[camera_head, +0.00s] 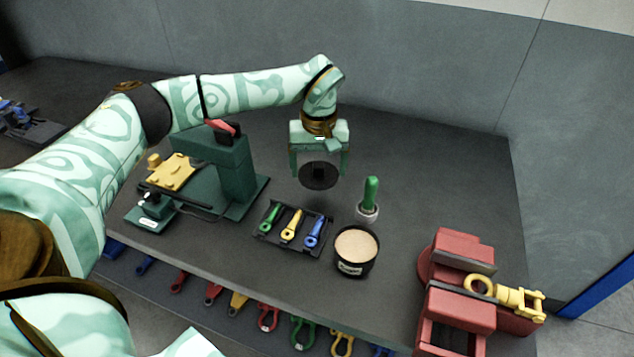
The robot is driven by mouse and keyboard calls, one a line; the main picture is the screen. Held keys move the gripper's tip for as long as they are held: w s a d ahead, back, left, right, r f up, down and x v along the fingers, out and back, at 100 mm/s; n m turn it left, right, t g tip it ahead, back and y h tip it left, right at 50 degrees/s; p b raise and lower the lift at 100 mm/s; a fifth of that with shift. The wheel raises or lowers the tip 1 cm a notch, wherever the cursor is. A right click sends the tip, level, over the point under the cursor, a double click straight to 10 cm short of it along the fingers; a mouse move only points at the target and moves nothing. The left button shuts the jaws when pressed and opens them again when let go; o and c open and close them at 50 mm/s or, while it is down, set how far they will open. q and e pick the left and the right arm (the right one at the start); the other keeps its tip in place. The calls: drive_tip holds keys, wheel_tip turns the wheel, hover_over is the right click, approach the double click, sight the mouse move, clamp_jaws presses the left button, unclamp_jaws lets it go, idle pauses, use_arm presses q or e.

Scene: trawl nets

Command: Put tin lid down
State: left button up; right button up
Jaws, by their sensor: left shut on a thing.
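The tin lid (318,184) is a dark round disc with a black knob in its middle. My left gripper (319,168) is shut on the lid's knob, its fingers on either side. The lid is over the dark bench top, behind the tool tray; whether it touches the bench is hard to tell. The open tin (356,250) stands in front and to the right, dark-walled with a label and filled with a pale beige substance. My right gripper is not in view.
A green-handled brush (370,198) stands in a small holder by the tin. A black tray (294,229) holds green, yellow and blue tools. A green press machine (222,170) stands left, a red vise (459,290) right. Bare bench (440,165) lies right of the lid.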

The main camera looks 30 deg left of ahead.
sight(316, 168)
use_arm(q)
drive_tip(key=shift+w+a+f, duration=0.2)
drive_tip(key=shift+f, duration=0.2)
drive_tip(key=shift+w+a+f, duration=0.2)
drive_tip(key=shift+f, duration=0.2)
drive_tip(key=shift+w+a+f+b, duration=0.25)
drive_tip(key=shift+a+f+b, duration=0.05)
drive_tip(key=shift+a+f, duration=0.1)
wheel_tip(316, 168, down, 4)
drive_tip(key=shift+w+a+r+b, duration=0.1)
drive_tip(key=shift+a+b, duration=0.05)
drive_tip(key=shift+b, duration=0.6)
drive_tip(key=shift+r, duration=0.1)
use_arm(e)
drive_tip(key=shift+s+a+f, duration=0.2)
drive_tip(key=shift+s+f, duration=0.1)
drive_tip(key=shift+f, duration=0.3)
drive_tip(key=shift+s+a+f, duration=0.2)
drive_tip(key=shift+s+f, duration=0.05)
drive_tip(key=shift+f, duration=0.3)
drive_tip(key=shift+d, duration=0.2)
